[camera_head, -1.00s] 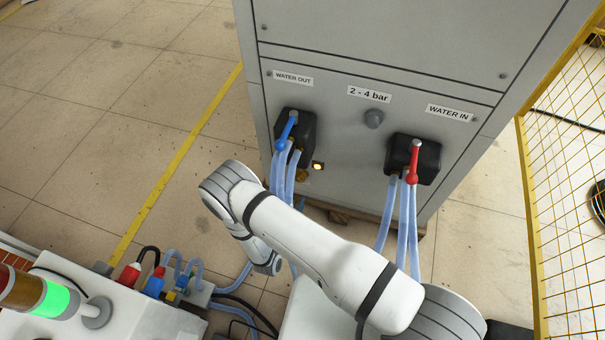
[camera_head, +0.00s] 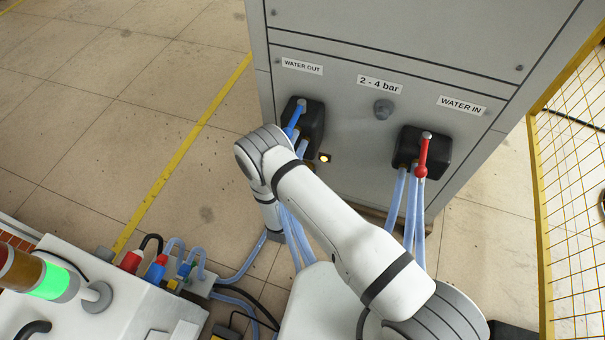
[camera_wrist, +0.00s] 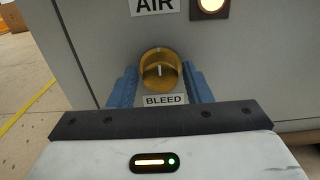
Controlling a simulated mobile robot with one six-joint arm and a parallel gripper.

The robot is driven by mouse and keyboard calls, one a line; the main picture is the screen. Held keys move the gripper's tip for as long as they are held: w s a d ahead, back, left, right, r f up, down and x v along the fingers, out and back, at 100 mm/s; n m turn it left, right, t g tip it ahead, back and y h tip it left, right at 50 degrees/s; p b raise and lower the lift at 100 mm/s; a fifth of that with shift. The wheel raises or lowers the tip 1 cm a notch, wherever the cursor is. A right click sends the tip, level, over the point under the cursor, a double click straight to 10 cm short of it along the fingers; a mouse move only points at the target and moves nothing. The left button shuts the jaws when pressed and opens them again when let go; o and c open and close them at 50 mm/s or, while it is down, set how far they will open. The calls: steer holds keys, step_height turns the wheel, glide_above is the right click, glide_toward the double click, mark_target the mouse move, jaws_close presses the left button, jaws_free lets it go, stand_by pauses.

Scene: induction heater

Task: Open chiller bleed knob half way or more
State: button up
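The bleed knob (camera_wrist: 160,68) is a round brass-coloured knob on the grey chiller panel, in the upper middle of the wrist view. A short white mark on its face points about straight up. The BLEED label (camera_wrist: 165,100) is just below it. My gripper (camera_wrist: 160,72) faces the knob, with one blue finger to its left and one to its right. The fingers are spread apart with the knob framed between their tips; I cannot tell whether they touch it.
The chiller cabinet (camera_head: 390,60) carries a blue-handled WATER OUT valve (camera_head: 299,117), a red-handled WATER IN valve (camera_head: 423,155) and hanging hoses (camera_head: 410,208). A lit yellow lamp (camera_wrist: 209,5) is above right of the knob. A yellow fence (camera_head: 570,190) stands at right.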

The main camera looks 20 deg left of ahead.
steer(key=c, duration=0.6)
steer(key=shift+a, duration=0.15)
steer(key=shift+c, duration=0.2)
steer(key=m, duration=0.7)
steer(key=m+b, duration=0.1)
steer(key=m, duration=0.7)
steer(key=m+b, duration=0.1)
steer(key=m, duration=0.7)
steer(key=shift+s+d+f, duration=0.1)
steer(key=shift+d+f, duration=0.25)
steer(key=shift+d, duration=0.05)
steer(key=shift+b, duration=0.3)
